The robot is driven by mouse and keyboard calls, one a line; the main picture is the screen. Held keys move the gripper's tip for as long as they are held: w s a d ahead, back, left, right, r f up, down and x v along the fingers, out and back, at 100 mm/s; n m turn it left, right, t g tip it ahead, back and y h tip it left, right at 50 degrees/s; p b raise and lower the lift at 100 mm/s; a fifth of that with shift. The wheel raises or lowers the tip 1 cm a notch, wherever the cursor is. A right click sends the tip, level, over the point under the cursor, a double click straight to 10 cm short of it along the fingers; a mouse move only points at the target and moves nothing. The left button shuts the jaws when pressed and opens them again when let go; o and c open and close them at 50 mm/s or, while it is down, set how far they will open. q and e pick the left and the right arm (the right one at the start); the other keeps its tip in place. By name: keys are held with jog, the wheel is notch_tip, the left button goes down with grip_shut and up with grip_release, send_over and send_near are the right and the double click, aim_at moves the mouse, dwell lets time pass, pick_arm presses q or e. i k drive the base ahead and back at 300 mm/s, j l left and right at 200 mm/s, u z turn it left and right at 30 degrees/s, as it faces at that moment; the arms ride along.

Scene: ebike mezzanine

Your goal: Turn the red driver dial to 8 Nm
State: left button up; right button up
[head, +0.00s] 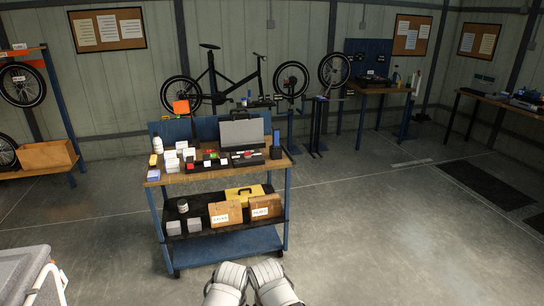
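A rolling cart with a wooden top (190,176) stands ahead of me, and its top carries many small items. Small red parts (224,155) show among dark items near the middle of the top. They are too small to tell which is the red driver dial, and no Nm marks can be read. Two white rounded parts of my own arms show at the bottom edge, well short of the cart. No gripper fingers can be seen.
White boxes (171,163), a grey case (242,133) and a dark upright box (276,147) crowd the cart top. Cardboard boxes (225,214) and a yellow case (245,191) sit on its shelf. A grey bin (22,272) is at lower left. The floor right of the cart is clear.

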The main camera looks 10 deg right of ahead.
aim_at(247, 155)
jog(key=i+j+z, duration=0.15)
jog(key=i, duration=0.5)
jog(key=i+j+z, duration=0.15)
jog(key=i, duration=0.5)
jog(key=i+j+z, duration=0.2)
jog(key=i+j, duration=0.15)
jog(key=i, duration=0.3)
jog(key=i+j+z, duration=0.15)
jog(key=i+j, duration=0.25)
jog(key=i, duration=0.2)
jog(key=i+j+z, duration=0.15)
jog(key=i+j, duration=0.3)
jog(key=i, duration=0.1)
